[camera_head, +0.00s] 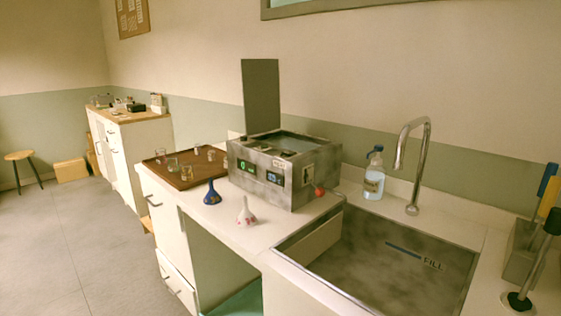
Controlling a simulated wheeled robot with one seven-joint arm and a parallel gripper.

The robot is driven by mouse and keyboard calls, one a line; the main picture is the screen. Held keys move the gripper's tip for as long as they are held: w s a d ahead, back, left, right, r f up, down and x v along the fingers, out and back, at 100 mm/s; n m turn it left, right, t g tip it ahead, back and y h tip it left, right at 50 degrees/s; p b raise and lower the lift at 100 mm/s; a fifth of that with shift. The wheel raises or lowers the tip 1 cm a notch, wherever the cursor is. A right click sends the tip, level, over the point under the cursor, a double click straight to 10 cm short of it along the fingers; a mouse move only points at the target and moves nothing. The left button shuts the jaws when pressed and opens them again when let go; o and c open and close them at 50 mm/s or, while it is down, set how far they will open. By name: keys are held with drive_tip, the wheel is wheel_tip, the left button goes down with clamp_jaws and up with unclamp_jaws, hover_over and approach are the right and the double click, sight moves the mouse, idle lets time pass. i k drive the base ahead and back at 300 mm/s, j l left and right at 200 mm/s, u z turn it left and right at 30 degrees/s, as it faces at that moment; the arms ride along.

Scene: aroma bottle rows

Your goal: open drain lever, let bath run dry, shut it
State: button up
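The bath (268,175) is a grey metal box on the white counter, left of the sink. Its flat lid (261,95) stands upright at the back. The open top shows a bluish-grey surface inside; I cannot tell the liquid level. Small lit displays are on its front. The drain lever (319,191) has a red knob and sticks out low at the bath's right front corner, near the sink's edge. I cannot tell for sure whether it is open or shut. My gripper is not in view.
A blue flask (211,193) and a white flask (245,213) stand in front of the bath. A brown tray (160,164) with several glass vessels is left. The sink (335,262), faucet (411,165) and soap bottle (374,175) are right. Upright tools (540,235) stand far right.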

sight(320, 192)
drive_tip(key=i+j, duration=0.1)
drive_tip(key=j, duration=0.3)
drive_tip(key=i+j+u, duration=0.1)
drive_tip(key=j, duration=0.35)
drive_tip(key=i+j+u, duration=0.1)
drive_tip(key=j, duration=0.3)
drive_tip(key=i+j, duration=0.15)
drive_tip(key=j, duration=0.25)
drive_tip(key=i+l, duration=0.25)
drive_tip(key=i, duration=0.2)
